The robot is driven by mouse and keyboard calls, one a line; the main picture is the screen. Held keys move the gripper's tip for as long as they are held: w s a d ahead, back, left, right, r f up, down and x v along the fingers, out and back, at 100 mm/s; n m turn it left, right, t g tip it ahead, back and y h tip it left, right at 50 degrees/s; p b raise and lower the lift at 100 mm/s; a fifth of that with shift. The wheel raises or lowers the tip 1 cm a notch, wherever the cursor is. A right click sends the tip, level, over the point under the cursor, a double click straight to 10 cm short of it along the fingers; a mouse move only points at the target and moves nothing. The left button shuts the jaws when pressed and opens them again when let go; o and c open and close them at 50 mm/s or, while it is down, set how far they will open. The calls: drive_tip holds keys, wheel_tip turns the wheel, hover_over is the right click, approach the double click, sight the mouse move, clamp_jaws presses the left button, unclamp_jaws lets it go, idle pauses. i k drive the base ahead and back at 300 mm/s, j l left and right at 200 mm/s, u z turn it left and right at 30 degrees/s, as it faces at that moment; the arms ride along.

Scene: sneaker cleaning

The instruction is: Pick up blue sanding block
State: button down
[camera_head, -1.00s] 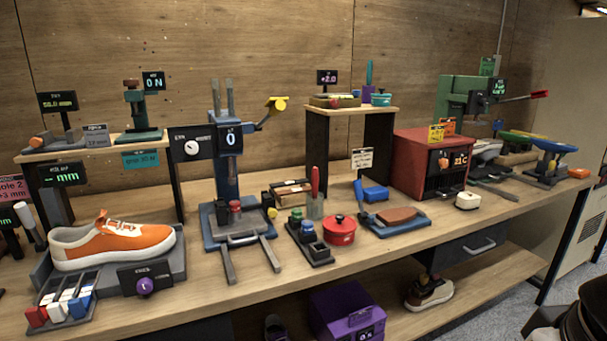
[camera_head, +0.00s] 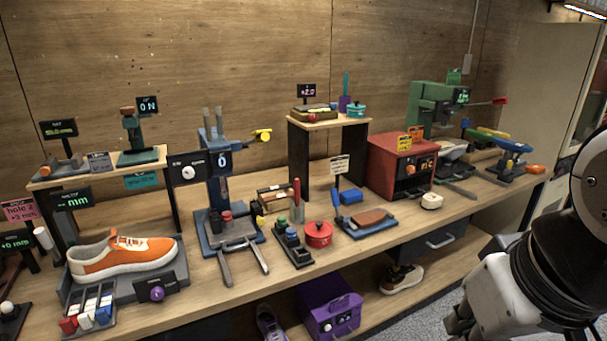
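The blue sanding block (camera_head: 351,196) is a small blue block on the workbench, right of the middle. It lies at the back of a blue tray or stand (camera_head: 377,228) that bears a brown block (camera_head: 370,217); I cannot tell whether it rests on that stand or just behind it. A blue upright piece stands close to its left. My arm comes in at the lower right, well apart from the block and in front of the bench. The end of my arm (camera_head: 462,320) is cut by the bottom edge, and the fingers cannot be made out.
A red box (camera_head: 401,168) stands behind and right of the block. A card on a post (camera_head: 340,164) and a raised shelf (camera_head: 330,123) stand behind it. A red pot (camera_head: 318,234) and a caddy (camera_head: 292,247) are to its left. Bench front beside the tray is bare.

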sight(350, 197)
drive_tip(key=i+l+u, duration=0.35)
drive_tip(key=i+l, duration=0.2)
drive_tip(key=i, duration=0.35)
drive_tip(key=i+l+u, duration=0.35)
drive_tip(key=i+l, duration=0.4)
drive_tip(key=i, duration=0.05)
